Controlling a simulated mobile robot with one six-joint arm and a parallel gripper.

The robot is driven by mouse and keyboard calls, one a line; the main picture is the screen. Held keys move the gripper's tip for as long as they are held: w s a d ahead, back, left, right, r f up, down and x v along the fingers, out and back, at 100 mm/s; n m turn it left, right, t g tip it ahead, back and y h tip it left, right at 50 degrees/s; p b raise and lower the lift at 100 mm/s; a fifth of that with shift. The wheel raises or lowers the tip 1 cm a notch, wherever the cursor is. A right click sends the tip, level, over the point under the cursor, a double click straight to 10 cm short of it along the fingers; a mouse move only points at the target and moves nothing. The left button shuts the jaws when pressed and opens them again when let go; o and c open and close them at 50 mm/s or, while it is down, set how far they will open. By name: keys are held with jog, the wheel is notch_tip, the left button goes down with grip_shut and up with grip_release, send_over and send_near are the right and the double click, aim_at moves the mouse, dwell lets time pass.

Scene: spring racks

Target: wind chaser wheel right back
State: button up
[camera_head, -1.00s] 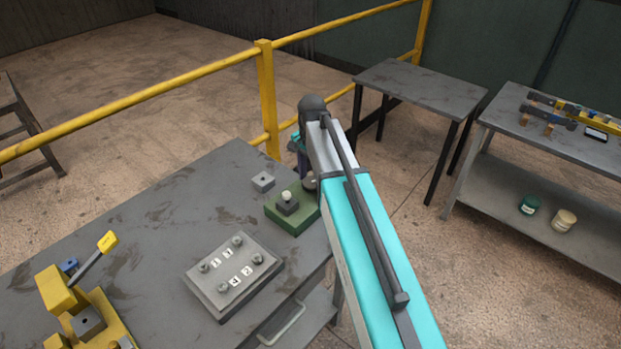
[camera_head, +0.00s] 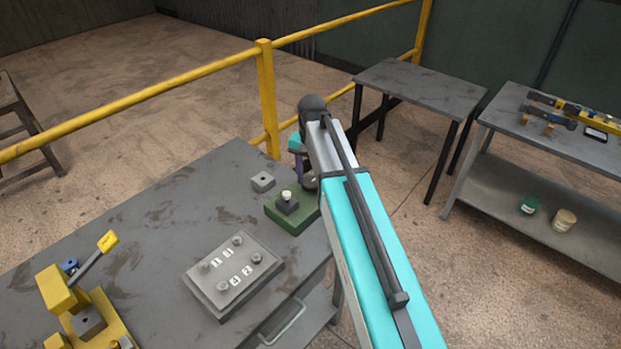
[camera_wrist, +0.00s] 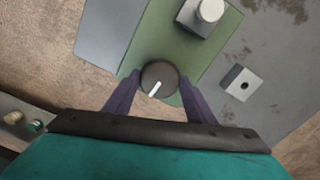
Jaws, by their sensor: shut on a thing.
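The chaser wheel, seen as a round dark knob (camera_wrist: 159,79) with a white pointer mark, sits at the end of the green base (camera_wrist: 172,42) in the wrist view. My gripper (camera_wrist: 160,88) has its two purple fingers closed on either side of the knob. The pointer mark slants towards the lower left. A grey block with a pale round top (camera_wrist: 210,10) stands on the same base. In the head view the green base (camera_head: 272,216) is at the table's far right edge, and my arm hides the knob and most of my gripper.
A small grey block with a hole (camera_head: 263,182) lies beside the base. A grey plate with numbered bolts (camera_head: 234,274) and a yellow lever device (camera_head: 85,308) stand on the grey table (camera_head: 160,215). A yellow railing (camera_head: 266,100) runs behind.

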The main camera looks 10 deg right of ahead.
aim_at(312, 182)
jog(key=shift+s+a+f, duration=0.1)
jog(key=shift+s, duration=0.1)
jog(key=o, duration=1)
jog(key=shift+o, duration=0.2)
jog(key=shift+w, duration=0.1)
jog(key=shift+r, duration=0.25)
jog(key=shift+r+p, duration=0.45)
jog(key=shift+r, duration=0.05)
notch_tip(312, 182, up, 12)
jog(key=p, duration=0.8)
jog(key=shift+r, duration=0.25)
